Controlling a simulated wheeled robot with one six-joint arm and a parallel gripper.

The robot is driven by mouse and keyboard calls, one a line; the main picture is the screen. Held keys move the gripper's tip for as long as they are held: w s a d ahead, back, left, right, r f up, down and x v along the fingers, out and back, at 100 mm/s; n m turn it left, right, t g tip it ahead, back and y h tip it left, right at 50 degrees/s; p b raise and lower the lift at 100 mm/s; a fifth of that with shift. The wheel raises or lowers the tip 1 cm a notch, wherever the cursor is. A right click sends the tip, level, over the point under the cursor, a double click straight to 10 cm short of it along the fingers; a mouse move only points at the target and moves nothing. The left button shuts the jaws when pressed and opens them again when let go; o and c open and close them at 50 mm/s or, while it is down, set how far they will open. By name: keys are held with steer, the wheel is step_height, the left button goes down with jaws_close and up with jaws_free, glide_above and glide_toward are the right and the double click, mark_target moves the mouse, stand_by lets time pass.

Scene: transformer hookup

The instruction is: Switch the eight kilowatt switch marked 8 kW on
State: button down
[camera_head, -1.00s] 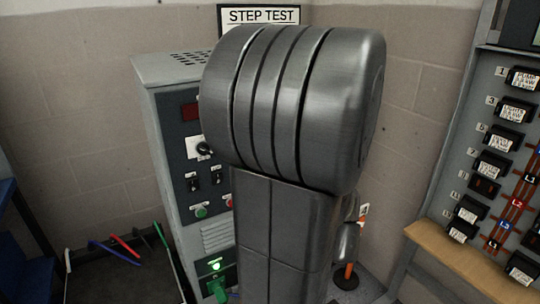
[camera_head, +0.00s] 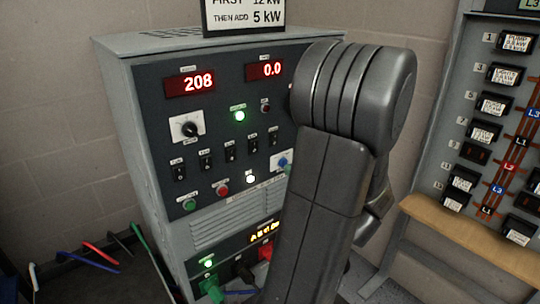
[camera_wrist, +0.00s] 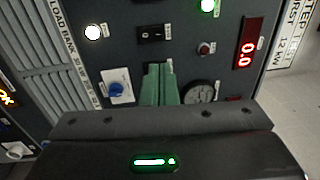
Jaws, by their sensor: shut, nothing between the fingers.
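The load bank's front panel (camera_head: 215,120) carries a row of small black rocker switches, including ones at the left (camera_head: 179,172) and middle (camera_head: 229,151). Their labels are too small to read, so I cannot tell which is marked 8 kW. In the wrist view my gripper (camera_wrist: 158,70) is shut and empty, its green fingers pointing at the panel. One black switch (camera_wrist: 152,33) shows just above the fingertips. Another dark fitting is partly hidden behind them; I cannot tell whether they touch it. In the head view my arm hides the gripper and the panel's right side.
The displays read 208 (camera_head: 192,83) and 0.0 (camera_head: 266,69). A green lamp (camera_head: 239,115) and a white lamp (camera_head: 250,179) are lit. A blue knob (camera_wrist: 116,89) is left of my fingers. A sign (camera_head: 243,16) stands on top. A breaker board (camera_head: 480,110) is at right.

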mark_target(255, 143)
steer(key=p+x, duration=0.1)
steer(key=x, duration=1.2)
steer(key=shift+w+a, duration=0.25)
steer(key=shift+w, duration=0.1)
steer(key=shift+r, duration=0.1)
steer(key=shift+w+a, duration=0.1)
steer(key=shift+a, duration=0.05)
